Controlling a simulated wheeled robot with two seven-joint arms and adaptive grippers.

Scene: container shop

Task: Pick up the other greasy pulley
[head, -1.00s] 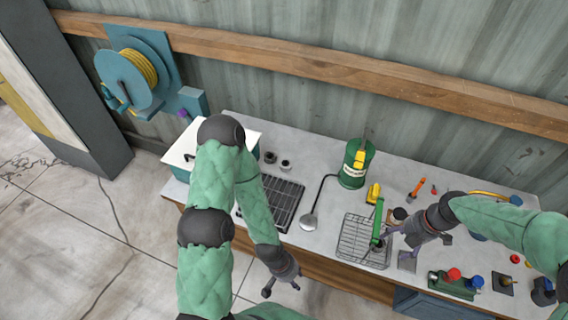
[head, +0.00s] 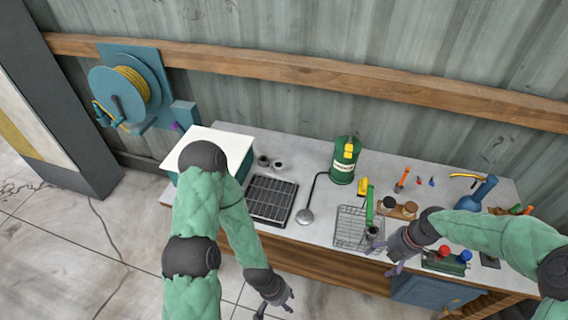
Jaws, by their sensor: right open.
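Two small dark grey round pieces, perhaps pulleys, stand side by side at the back of the bench: one on the left (head: 263,161) and one on the right (head: 279,165). Grease cannot be made out. A wire basket (head: 350,222) stands near the front edge, with a green upright handle (head: 370,205) at its right side. A small grey piece (head: 372,233) shows at the foot of that handle; I cannot tell what it is. My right gripper (head: 383,256) is open at the basket's front right corner. My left gripper (head: 275,305) hangs in front of the bench, its fingers spread and empty.
Red and blue knobs (head: 445,252) and tools crowd the right side.

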